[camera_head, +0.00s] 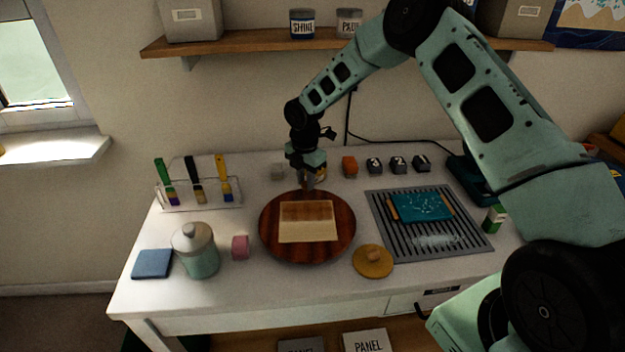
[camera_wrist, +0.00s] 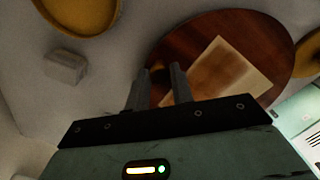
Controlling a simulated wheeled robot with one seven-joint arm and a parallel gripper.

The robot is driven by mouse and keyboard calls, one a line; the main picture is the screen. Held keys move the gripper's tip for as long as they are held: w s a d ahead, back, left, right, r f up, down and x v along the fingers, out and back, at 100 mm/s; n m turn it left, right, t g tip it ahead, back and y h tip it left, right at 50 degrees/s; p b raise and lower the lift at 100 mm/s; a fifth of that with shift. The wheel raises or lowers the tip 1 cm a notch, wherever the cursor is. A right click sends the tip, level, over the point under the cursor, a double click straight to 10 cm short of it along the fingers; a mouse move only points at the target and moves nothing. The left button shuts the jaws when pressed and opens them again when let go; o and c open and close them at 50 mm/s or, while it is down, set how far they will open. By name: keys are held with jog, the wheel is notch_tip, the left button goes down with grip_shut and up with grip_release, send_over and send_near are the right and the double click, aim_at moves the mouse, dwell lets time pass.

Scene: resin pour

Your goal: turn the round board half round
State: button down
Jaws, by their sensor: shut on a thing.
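The round board (camera_head: 278,245) is a dark red-brown wooden disc on the white table, left of the grey rack. It also shows in the wrist view (camera_wrist: 200,38). A pale tan rectangular panel (camera_head: 308,232) lies flat on it, with a browner band along its far part; it shows in the wrist view too (camera_wrist: 222,75). My gripper (camera_head: 308,186) points down at the board's far edge. In the wrist view its two fingers (camera_wrist: 160,88) reach the board's rim, shut on it. The exact contact is partly hidden by the fingers.
The grey rack (camera_head: 450,243) holds a teal piece (camera_head: 420,206). Several small blocks stand behind.

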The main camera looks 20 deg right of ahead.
jog(key=shift+w+a+n, duration=0.15)
jog(key=shift+a+n, duration=0.25)
jog(key=c, duration=1.2)
grip_release()
notch_tip(320, 180, up, 18)
jog(key=b, duration=0.3)
jog(key=shift+f+b, duration=0.25)
jog(key=shift+b, duration=0.15)
